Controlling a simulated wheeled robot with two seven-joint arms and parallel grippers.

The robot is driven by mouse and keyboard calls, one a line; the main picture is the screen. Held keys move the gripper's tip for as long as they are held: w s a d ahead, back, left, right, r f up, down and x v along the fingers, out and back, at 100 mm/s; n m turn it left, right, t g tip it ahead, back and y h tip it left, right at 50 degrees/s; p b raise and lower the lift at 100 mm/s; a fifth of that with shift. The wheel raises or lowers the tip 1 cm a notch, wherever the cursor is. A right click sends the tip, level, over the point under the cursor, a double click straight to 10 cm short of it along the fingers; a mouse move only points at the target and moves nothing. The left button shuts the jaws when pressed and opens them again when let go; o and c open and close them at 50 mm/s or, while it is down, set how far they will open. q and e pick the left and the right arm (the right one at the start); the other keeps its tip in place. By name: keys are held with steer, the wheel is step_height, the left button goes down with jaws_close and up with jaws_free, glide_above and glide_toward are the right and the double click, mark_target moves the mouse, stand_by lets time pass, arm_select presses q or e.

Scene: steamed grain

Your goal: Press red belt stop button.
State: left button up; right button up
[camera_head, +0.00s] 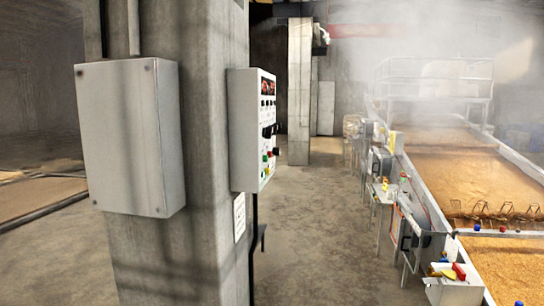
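A grey control panel (242,130) is fixed to the side of a concrete pillar, its front face seen at a steep angle. That face has a red-lit display (268,87) at the top, dark knobs, and small coloured buttons lower down, some green and red. They are too small to tell which one is the belt stop button. A red piece (458,271) also shows on a pale box at the near end of the belt; I cannot tell whether it is a button. Neither of my grippers is in view.
The concrete pillar (205,240) stands close on the left, with a plain grey box (130,137) on its near face. The long grain belt (470,185) runs along the right, with boxes and legs jutting out. Clear concrete floor (315,240) lies between them. Steam blurs the back right.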

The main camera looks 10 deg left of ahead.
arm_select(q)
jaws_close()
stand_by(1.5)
